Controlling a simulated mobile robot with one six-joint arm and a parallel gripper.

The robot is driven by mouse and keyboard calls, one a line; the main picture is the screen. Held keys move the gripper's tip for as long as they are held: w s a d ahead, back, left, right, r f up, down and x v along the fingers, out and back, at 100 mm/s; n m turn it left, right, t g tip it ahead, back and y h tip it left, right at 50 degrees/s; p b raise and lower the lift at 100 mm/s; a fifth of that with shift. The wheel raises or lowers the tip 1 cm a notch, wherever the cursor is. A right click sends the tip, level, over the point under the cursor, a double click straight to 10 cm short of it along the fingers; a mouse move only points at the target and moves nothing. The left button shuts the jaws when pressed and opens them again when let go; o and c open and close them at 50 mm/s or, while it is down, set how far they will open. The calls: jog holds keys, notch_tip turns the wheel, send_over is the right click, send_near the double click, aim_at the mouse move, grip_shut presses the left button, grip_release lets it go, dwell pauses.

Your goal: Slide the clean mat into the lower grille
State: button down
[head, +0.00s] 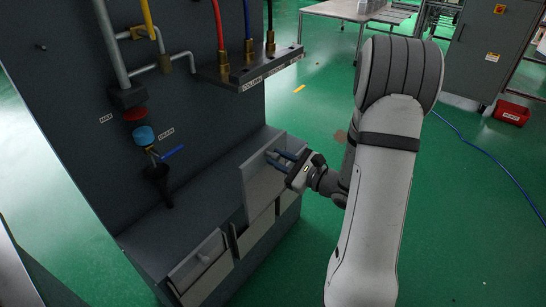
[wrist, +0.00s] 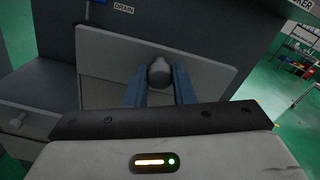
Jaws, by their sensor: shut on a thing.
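My gripper (head: 283,159) is at the right end of the low grey cabinet. In the wrist view its blue fingers (wrist: 160,84) are shut on a round grey knob (wrist: 159,72). The knob is on a flat light-grey panel (wrist: 105,52), which also shows in the head view (head: 262,187). The panel stands upright and rises above the cabinet's ledge. I cannot tell whether it is the mat or a front cover. No grille slats can be made out. The gripper body hides the panel's lower part in the wrist view.
A similar front with a knob (head: 199,264) is at the cabinet's left, tilted outward. A drain valve with a blue lever (head: 172,152) and a labelled pipe shelf (head: 250,72) are on the dark wall. Green floor right of the cabinet is open; a blue hose (head: 490,160) crosses it.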

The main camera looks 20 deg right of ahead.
jog(key=shift+v, duration=1.95)
